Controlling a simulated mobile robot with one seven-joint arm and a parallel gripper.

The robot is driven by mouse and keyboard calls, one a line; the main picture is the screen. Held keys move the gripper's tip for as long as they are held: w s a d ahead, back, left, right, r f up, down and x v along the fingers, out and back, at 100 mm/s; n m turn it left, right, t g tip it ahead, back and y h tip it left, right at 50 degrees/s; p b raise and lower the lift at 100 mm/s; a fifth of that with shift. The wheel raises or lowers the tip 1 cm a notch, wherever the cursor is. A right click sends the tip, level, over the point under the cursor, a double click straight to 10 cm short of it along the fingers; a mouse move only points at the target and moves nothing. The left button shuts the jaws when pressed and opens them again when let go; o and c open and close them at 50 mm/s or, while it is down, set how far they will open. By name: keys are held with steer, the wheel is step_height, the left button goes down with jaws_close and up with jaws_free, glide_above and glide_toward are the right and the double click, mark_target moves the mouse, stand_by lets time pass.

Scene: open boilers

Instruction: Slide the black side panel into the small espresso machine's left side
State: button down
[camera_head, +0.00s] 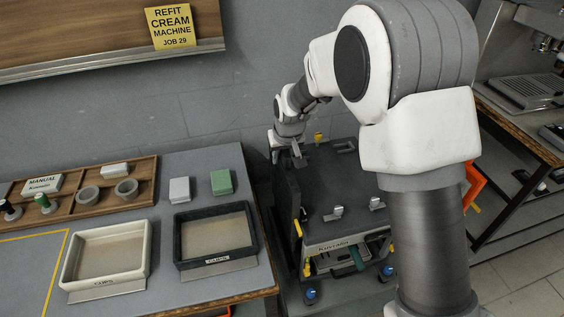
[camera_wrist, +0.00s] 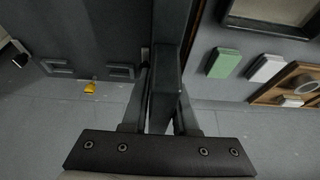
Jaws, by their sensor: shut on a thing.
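The small espresso machine (camera_head: 337,185) is a dark, boxy body in the middle of the head view, with grey fittings on top and an open front. The black side panel (camera_head: 286,198) stands upright along its left side. In the wrist view the panel (camera_wrist: 172,30) runs up the middle as a dark slab, with the machine (camera_wrist: 95,25) to its left. My gripper (camera_head: 296,151) is at the panel's far upper end. In the wrist view my gripper (camera_wrist: 163,85) is shut on the panel's edge. I cannot tell whether the panel touches the machine; its lower edge is hidden.
A workbench (camera_head: 205,160) on the left holds a cream tray (camera_head: 148,248), a dark tray (camera_head: 256,240), a green block (camera_head: 221,182), a white block (camera_head: 179,190) and a wooden organiser (camera_head: 146,183). A grey wall (camera_head: 190,110) stands behind. My arm covers the right side.

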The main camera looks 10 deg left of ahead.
mark_target(287, 167)
steer(key=shift+f, duration=0.25)
steer(key=shift+w+f+b, duration=0.1)
steer(key=shift+f+b, duration=3.6)
steer(key=shift+f, duration=1.55)
steer(key=shift+s+d+f+b, duration=0.1)
steer(key=shift+s+f+b, duration=0.15)
steer(key=shift+f+b, duration=0.3)
steer(key=shift+s+d+f+b, duration=0.1)
steer(key=shift+s+f+b, duration=0.1)
steer(key=shift+f+b, duration=0.3)
steer(key=shift+f, duration=0.2)
steer(key=c, duration=0.6)
jaws_free()
steer(key=shift+d, duration=0.25)
steer(key=shift+r, duration=0.4)
steer(key=p+v, duration=0.1)
steer(key=v, duration=0.5)
steer(key=p+v, duration=0.1)
steer(key=v, duration=0.5)
steer(key=a+p+v, duration=0.1)
steer(key=v, duration=0.5)
steer(key=shift+r, duration=0.4)
